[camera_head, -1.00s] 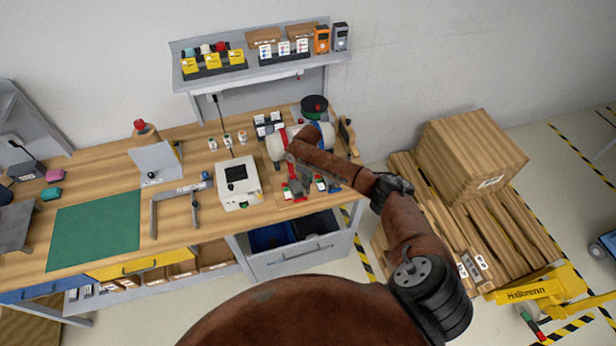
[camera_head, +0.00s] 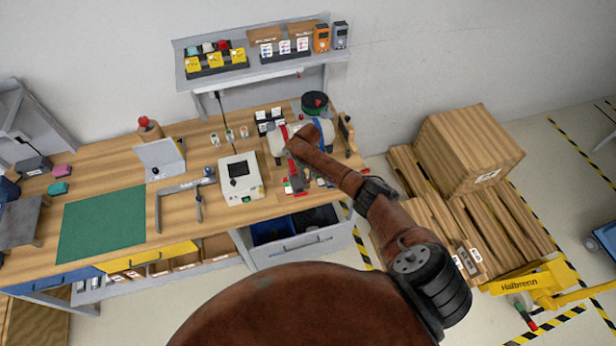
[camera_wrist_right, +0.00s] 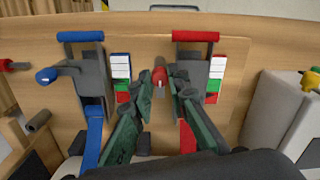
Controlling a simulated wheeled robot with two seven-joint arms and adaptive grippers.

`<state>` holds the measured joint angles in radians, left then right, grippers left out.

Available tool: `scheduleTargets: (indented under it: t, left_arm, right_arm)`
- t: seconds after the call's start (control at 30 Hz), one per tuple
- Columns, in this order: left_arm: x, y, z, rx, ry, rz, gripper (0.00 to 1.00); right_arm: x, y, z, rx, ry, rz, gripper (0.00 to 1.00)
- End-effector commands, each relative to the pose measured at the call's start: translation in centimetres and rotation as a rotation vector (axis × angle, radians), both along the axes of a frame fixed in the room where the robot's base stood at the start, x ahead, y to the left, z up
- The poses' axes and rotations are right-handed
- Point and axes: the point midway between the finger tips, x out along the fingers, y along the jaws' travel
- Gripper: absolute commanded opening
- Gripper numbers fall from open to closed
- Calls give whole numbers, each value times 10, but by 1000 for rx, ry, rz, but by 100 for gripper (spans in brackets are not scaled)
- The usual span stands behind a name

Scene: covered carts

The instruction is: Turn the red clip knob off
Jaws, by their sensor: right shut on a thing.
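In the right wrist view a red knob (camera_wrist_right: 159,76) with a pale tip stands between the two green fingers of my right gripper (camera_wrist_right: 160,88). The gripper is shut on this knob. To its right is a grey clip with a red bar (camera_wrist_right: 195,37) on top and a red strip (camera_wrist_right: 187,138) below. To its left is a matching clip with a blue bar (camera_wrist_right: 80,37) and its own blue knob (camera_wrist_right: 47,75). In the head view my right arm reaches over the bench and hides most of the clips. My left gripper is not in view.
Colour-marked blocks (camera_wrist_right: 121,72) stand beside the clips. In the head view a white box with a dark screen (camera_head: 240,178) sits just left of my right arm on the wooden bench. A green mat (camera_head: 102,222) lies further left. Pallets with a wooden crate (camera_head: 467,150) stand right.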

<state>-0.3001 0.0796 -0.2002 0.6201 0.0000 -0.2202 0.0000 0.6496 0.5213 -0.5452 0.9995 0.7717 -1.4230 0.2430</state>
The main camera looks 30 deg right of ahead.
Motion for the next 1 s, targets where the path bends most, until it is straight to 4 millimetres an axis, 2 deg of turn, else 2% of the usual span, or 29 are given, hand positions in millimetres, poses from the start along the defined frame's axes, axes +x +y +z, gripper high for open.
scheduleTargets:
  t: [0.37, 0.4, 0.63, 1.0]
  left_arm:
    - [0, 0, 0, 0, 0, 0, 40]
    - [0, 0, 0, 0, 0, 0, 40]
    - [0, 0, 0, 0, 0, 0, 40]
    - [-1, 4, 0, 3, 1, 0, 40]
  right_arm:
    - [1, 0, 1, 0, -3, -5, 0]
    - [1, 0, 1, 0, -3, -5, 16]
    - [1, 0, 1, 0, -2, -4, 32]
    - [1, 0, 5, 0, -3, -4, 33]
